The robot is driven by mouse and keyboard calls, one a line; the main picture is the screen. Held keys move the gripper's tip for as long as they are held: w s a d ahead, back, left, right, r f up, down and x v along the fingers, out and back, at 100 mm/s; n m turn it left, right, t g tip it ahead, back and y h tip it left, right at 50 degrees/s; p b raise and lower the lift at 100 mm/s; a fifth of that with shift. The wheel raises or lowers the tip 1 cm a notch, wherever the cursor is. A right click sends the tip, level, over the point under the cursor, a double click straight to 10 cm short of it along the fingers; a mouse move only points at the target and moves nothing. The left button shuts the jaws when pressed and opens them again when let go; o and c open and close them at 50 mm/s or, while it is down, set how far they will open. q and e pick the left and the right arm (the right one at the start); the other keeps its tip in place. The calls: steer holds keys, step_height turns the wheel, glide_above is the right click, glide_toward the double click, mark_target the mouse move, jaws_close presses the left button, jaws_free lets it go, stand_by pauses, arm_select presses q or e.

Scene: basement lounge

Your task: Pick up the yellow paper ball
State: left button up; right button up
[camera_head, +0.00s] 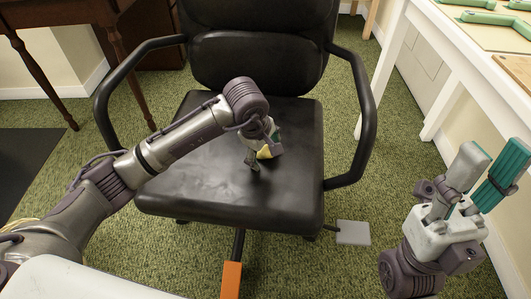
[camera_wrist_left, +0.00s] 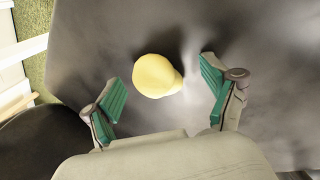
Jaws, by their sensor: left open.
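The yellow paper ball (camera_wrist_left: 153,75) lies on the black chair seat. In the left wrist view it is between and slightly beyond the two green-padded fingers of my left gripper (camera_wrist_left: 164,93), with a gap on each side. My left gripper is open above the seat and points down. My right gripper (camera_head: 487,172) is at the right, its two fingers apart and nothing between them, away from the chair.
The black office chair (camera_head: 190,184) has armrests on both sides and a tall backrest. A white table (camera_head: 470,47) with green objects stands at the right. A dark wooden table (camera_head: 50,16) is at the left. Green carpet shows around the chair, with a grey square (camera_head: 353,232) on it.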

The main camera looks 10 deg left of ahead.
arm_select(q)
steer(key=c, duration=0.8)
steer(key=shift+r, duration=0.1)
